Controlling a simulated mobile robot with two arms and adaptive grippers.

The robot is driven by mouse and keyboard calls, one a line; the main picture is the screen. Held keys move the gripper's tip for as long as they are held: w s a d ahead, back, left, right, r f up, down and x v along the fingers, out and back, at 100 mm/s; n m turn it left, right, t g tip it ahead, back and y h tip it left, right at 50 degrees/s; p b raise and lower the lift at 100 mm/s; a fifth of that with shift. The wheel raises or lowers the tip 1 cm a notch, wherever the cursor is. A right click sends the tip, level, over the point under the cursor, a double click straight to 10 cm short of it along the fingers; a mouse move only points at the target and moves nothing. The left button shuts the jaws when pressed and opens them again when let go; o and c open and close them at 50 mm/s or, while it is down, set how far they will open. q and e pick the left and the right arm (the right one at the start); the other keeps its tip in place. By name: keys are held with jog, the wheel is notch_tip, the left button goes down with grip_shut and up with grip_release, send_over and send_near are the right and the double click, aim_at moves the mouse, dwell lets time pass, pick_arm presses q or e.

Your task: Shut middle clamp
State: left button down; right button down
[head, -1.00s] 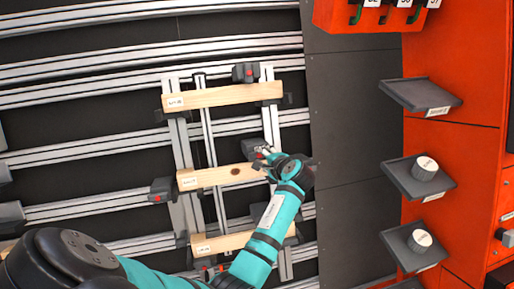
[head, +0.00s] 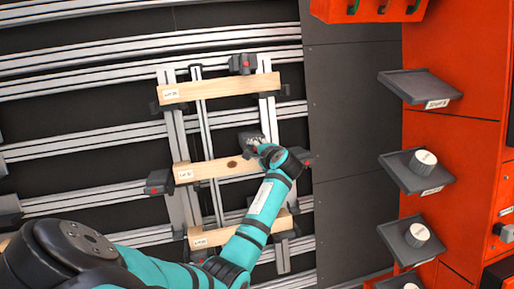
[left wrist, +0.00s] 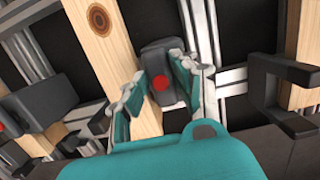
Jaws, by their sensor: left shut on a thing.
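The middle plank (head: 212,168), pale wood with a dark knot, lies across grey rails between an upper and a lower plank. At its right part is the middle clamp (head: 250,139), a dark block. In the left wrist view the clamp (left wrist: 160,58) shows a red round button, over the plank (left wrist: 98,45). My left gripper (head: 262,147) reaches it from the lower right. In the left wrist view my left gripper (left wrist: 158,86) has its fingers on both sides of the clamp, shut on it. The clamp's underside is hidden. My right gripper is not in view.
The upper plank (head: 215,89) has a dark clamp (head: 242,63) above it. Another clamp (head: 159,182) sits at the middle plank's left end. The lower plank (head: 225,234) is partly behind my arm. An orange cabinet with grey shelves (head: 415,172) stands at the right.

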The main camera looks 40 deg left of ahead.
pick_arm(q)
jog(key=shift+d, duration=0.1)
jog(key=m, duration=0.4)
jog(key=m+t, duration=0.1)
jog(key=m, duration=0.3)
jog(key=shift+w+r+m+y, duration=0.1)
jog(key=shift+w+m+y, duration=0.05)
jog(key=shift+m+y, duration=0.15)
